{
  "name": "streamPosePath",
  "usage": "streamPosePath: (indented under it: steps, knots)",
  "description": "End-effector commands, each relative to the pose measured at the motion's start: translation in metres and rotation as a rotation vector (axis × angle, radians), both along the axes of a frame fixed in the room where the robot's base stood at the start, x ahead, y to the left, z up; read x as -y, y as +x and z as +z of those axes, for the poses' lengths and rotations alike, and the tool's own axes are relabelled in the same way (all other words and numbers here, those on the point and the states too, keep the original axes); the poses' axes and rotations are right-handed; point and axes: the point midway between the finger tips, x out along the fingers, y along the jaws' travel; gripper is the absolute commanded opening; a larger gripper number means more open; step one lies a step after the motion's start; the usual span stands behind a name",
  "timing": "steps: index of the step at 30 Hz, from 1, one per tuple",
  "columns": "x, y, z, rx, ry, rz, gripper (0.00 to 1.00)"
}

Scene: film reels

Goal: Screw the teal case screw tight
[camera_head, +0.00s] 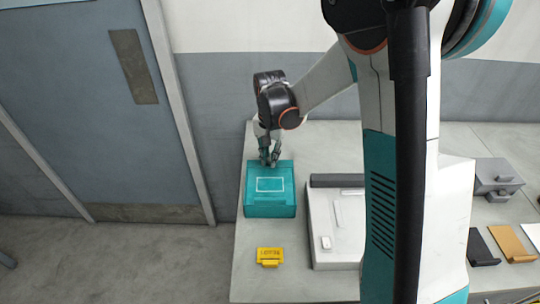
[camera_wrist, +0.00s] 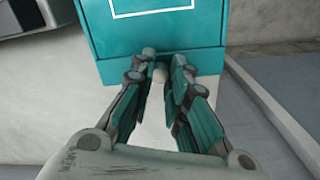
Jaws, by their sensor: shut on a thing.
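The teal case (camera_head: 254,204) stands on the table below my arm, with a white outlined rectangle on its top. It also fills the upper middle of the wrist view (camera_wrist: 110,50). My gripper (camera_head: 269,161) points down at the far edge of the case. In the wrist view my gripper (camera_wrist: 157,70) has its fingertips either side of a small pale screw head (camera_wrist: 149,52) at the case edge and is shut on it. The fingers partly hide the screw, and its thread and seating depth cannot be seen.
A yellow labelled block (camera_head: 270,256) sits in front of the case. A pale flat unit (camera_head: 322,222) with a dark bar behind it lies to the right. A grey box (camera_head: 497,178) and several flat pieces are farther right. A blue door (camera_head: 80,100) is at left.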

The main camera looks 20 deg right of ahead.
Motion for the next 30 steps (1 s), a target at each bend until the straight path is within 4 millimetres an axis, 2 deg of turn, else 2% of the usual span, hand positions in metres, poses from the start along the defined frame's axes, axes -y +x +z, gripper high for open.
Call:
streamPosePath:
  steps: [6,15,30]
  knots:
    - [0.0001,0.0007,0.0003,0.001,0.000,-0.186,0.00]
    - [0.0001,0.0007,0.0003,0.001,0.000,-0.368,0.00]
    - [0.0001,0.0007,0.0004,0.001,0.000,-0.454,0.00]
